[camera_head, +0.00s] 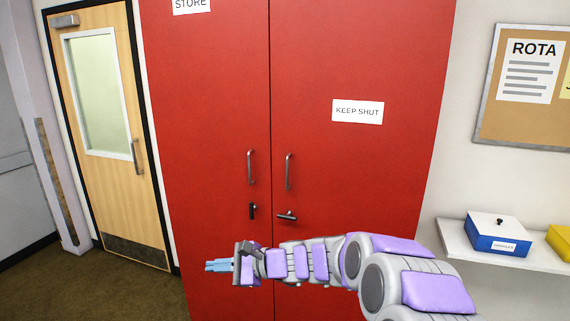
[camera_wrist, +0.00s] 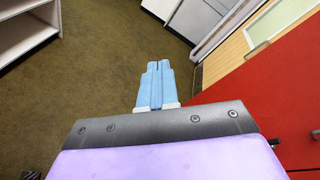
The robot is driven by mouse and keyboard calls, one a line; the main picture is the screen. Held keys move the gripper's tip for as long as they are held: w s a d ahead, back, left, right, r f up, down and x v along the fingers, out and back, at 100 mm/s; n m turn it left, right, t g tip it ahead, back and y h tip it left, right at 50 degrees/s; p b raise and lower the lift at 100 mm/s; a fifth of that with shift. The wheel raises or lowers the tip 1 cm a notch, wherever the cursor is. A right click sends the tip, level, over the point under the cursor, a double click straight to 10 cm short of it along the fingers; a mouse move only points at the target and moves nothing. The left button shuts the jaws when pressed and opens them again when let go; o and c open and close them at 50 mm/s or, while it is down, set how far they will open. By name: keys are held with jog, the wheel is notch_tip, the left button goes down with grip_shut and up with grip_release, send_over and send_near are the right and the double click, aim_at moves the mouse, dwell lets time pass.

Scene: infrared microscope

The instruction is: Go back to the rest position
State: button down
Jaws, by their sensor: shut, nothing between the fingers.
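My gripper (camera_head: 217,266) is shut and empty, with its light blue fingers together. In the head view it points left, in front of the lower part of a red cabinet (camera_head: 215,120). My arm stretches across the lower right of that view, with purple pads on grey links. The wrist view shows the closed fingers (camera_wrist: 158,80) over the brown-green floor. The red cabinet (camera_wrist: 275,95) is at the right there. Nothing is held.
The cabinet's two doors look shut, with handles (camera_head: 288,172) and a lever (camera_head: 287,216). A wooden door (camera_head: 125,200) stands left. A shelf (camera_head: 450,240) at right holds a blue box (camera_head: 498,238). A white shelf unit (camera_wrist: 28,35) is in the wrist view. Floor (camera_wrist: 90,65) is clear.

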jog(key=s+d+f+n+g+h, duration=0.1)
jog(key=s+d+n+g+h, duration=0.25)
jog(key=s, duration=0.75)
jog(key=s+d+f+n+g+h, duration=0.1)
jog(key=s+d+n+h, duration=0.35)
jog(key=s, duration=0.65)
jog(key=s+d+f+n+h, duration=0.2)
jog(key=s+d+h, duration=0.1)
jog(key=s+d, duration=0.6)
jog(key=s+d+f+n+h, duration=0.2)
jog(key=s+d+h, duration=0.1)
jog(key=s+d, duration=0.6)
jog(key=d, duration=0.4)
jog(key=shift+s+d+f+h, duration=0.2)
jog(key=shift+f+h, duration=0.2)
jog(key=c, duration=1.9)
grip_release()
